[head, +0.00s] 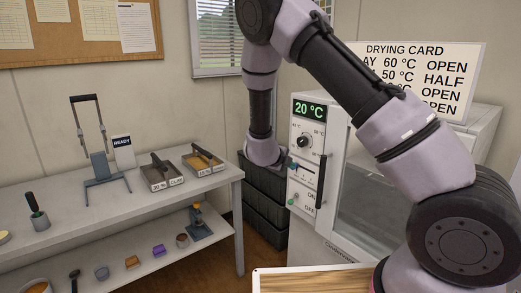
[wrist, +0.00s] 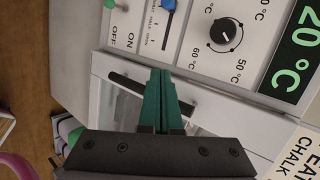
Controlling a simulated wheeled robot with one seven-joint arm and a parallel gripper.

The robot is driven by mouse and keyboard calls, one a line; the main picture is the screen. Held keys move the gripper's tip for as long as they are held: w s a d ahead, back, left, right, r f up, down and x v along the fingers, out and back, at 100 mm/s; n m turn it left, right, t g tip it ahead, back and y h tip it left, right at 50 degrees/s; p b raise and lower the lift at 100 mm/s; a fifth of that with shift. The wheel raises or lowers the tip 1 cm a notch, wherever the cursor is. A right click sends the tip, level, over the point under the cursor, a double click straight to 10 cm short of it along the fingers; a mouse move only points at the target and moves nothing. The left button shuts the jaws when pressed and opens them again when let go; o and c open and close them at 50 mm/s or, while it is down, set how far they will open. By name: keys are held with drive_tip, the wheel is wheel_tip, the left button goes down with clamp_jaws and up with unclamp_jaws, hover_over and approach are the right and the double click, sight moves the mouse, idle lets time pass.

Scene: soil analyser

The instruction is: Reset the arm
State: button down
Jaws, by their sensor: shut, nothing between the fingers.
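My gripper (wrist: 160,75) shows in the wrist view with its green fingers together and nothing between them. The fingers point toward the front of the drying oven, over its black door handle (wrist: 125,82); I cannot tell whether they touch it. In the head view my arm reaches across the oven (head: 345,190), and its wrist (head: 265,150) hangs beside the control panel; the fingers are hard to make out there. The panel has a display (head: 309,109) reading 20 °C, a black dial (wrist: 226,35), a blue slider (wrist: 168,10) and a green switch (wrist: 109,4).
A drying card sign (head: 420,75) stands on the oven, partly hidden by my arm. Dark crates (head: 262,200) are stacked left of the oven. A two-level bench (head: 110,215) at left holds trays (head: 160,175), a stand (head: 104,165) and a READY sign (head: 123,150).

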drive_tip(key=s+d+r+n+y, duration=0.1)
drive_tip(key=s+r+n+y, duration=0.25)
drive_tip(key=r, duration=0.55)
drive_tip(key=s+r+n+y, duration=0.2)
drive_tip(key=r+n+y, duration=0.15)
drive_tip(key=r, duration=0.55)
drive_tip(key=s+d+r+n+y, duration=0.1)
drive_tip(key=s+r+n+y, duration=0.2)
drive_tip(key=r, duration=0.6)
drive_tip(key=s+d+r+n, duration=0.1)
drive_tip(key=s+n, duration=0.3)
drive_tip(key=s, duration=0.4)
drive_tip(key=s+d+r+n+g, duration=0.1)
drive_tip(key=s+d+r+n, duration=0.1)
drive_tip(key=s+d+n, duration=0.2)
drive_tip(key=s+d+r+n+g+h, duration=0.1)
drive_tip(key=s+d+r+n, duration=0.1)
drive_tip(key=s, duration=0.9)
drive_tip(key=shift+s+d+r+n, duration=0.3)
drive_tip(key=shift+d+n, duration=0.35)
drive_tip(key=shift+n, duration=0.25)
